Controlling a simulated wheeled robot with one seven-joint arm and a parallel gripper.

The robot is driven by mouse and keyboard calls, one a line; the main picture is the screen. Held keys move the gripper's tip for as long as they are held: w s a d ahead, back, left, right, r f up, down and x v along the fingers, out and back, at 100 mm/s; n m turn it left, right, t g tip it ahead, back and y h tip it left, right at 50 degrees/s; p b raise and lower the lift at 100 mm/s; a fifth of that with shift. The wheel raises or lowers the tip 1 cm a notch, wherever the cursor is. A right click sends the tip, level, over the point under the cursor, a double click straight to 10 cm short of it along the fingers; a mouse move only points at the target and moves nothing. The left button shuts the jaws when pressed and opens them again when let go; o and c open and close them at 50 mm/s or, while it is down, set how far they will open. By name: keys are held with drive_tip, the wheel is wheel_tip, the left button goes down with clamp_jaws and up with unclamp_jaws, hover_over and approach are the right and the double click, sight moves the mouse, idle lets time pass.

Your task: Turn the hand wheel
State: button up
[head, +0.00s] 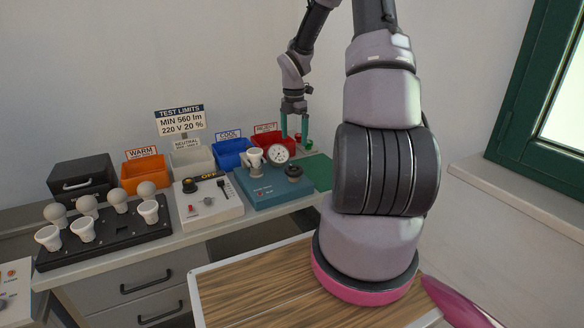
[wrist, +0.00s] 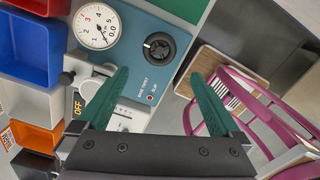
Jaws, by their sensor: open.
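The hand wheel (head: 293,171) is a small black round wheel on top of the teal box (head: 262,190) at the right part of the bench. In the wrist view the hand wheel (wrist: 160,47) shows from above, just beyond the gap between my fingertips. A white dial gauge (head: 279,154) stands beside it; the gauge (wrist: 97,25) also shows in the wrist view. My gripper (head: 294,130), with green fingers, hangs above and behind the box in the head view. In the wrist view my gripper (wrist: 160,75) is open and empty, apart from the wheel.
A white fixture with a lamp socket (head: 255,160) stands on the teal box near the gauge. A white switch unit (head: 207,208) and a black bulb rack (head: 105,235) lie to the left. Orange (head: 146,170), blue (head: 232,152) and red (head: 272,142) bins line the back.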

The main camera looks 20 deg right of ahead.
sight(294, 168)
drive_tip(key=shift+n, duration=0.4)
wheel_tip(294, 168, down, 12)
drive_tip(key=shift+w+f, duration=0.1)
drive_tip(key=c, duration=1.1)
drive_tip(key=shift+o, duration=0.2)
drive_tip(key=shift+m, duration=0.4)
